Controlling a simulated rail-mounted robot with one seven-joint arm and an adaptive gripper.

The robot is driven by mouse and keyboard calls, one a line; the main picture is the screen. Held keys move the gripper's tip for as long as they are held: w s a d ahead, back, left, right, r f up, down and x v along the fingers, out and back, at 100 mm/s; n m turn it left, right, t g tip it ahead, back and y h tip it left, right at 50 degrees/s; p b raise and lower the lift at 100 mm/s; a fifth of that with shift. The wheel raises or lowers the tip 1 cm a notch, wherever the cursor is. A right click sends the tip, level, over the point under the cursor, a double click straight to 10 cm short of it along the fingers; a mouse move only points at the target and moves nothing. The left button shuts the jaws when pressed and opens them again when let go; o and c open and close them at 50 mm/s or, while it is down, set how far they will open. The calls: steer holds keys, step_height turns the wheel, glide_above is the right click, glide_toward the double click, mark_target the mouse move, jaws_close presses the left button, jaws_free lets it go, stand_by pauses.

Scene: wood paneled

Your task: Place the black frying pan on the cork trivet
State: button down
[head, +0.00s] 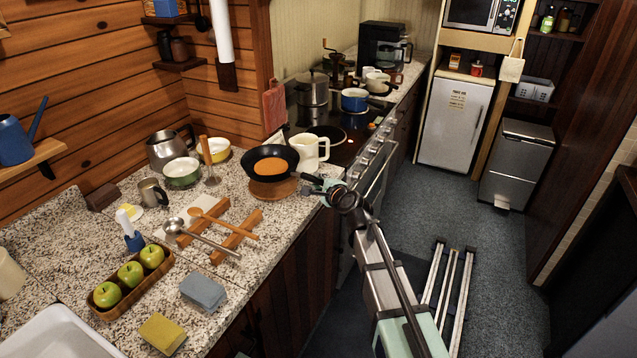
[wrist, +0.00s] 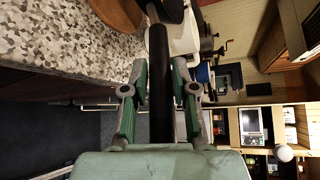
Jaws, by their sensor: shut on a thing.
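The black frying pan (head: 251,165) is in the head view, roughly level, with an orange round patch inside it. The round brown cork trivet (head: 280,191) lies on the counter below the pan, partly hidden by it. The pan appears raised over the trivet; I cannot tell whether they touch. My gripper (head: 318,185) is shut on the pan's handle at the counter's front edge. In the wrist view the black handle (wrist: 160,85) runs between the fingers (wrist: 161,88), and part of the trivet (wrist: 116,14) shows at the top.
A cream pitcher (head: 311,152) stands close behind the pan, beside the stove. A masher (head: 209,165) and a green bowl (head: 182,175) stand to the left. Wooden rests with ladle and spoon (head: 236,238) lie in front. Bare counter (head: 262,208) surrounds the trivet's near side.

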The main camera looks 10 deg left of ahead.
steer(key=shift+f+b, duration=2.35)
steer(key=shift+f, duration=0.85)
steer(key=c, duration=0.5)
jaws_free()
steer(key=v, duration=1.2)
